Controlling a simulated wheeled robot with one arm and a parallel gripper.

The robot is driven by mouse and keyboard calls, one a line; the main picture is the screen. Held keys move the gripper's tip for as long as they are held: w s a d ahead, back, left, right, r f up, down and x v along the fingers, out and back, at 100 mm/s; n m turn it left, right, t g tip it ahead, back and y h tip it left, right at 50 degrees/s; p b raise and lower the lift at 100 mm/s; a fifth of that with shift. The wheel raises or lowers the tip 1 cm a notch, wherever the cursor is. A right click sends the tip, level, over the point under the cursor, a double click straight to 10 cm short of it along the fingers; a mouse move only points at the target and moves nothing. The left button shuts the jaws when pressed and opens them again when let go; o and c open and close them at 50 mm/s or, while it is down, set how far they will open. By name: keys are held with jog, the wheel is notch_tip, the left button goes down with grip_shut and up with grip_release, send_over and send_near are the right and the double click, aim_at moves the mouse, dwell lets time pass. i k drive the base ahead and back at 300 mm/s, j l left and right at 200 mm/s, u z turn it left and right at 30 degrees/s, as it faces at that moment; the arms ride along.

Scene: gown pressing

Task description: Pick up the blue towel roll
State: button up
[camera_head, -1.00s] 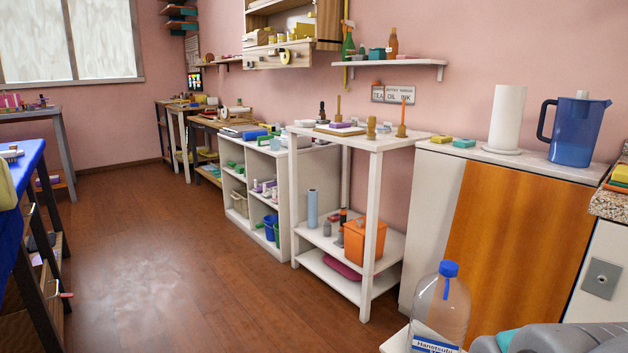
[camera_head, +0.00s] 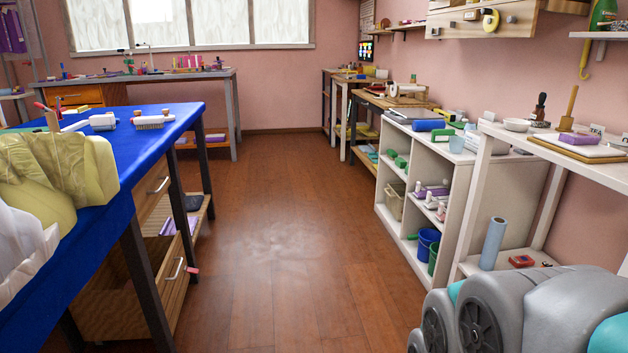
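A darker blue roll-shaped item (camera_head: 428,125) lies on top of the low white shelf unit (camera_head: 440,152) further back. Grey and teal links of my arm fill the bottom right corner. My gripper is not in view.
A blue-covered table (camera_head: 100,215) with brushes and folded yellow cloth (camera_head: 60,170) stands at the left, with drawers below. The wooden floor (camera_head: 270,270) between the tables is clear.

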aim_at(424, 124)
jog(key=i+z, duration=0.1)
jog(key=i, duration=0.6)
jog(key=i+j+z, duration=0.15)
jog(key=i, duration=0.55)
jog(key=i+j+z, duration=0.1)
jog(key=i, duration=0.55)
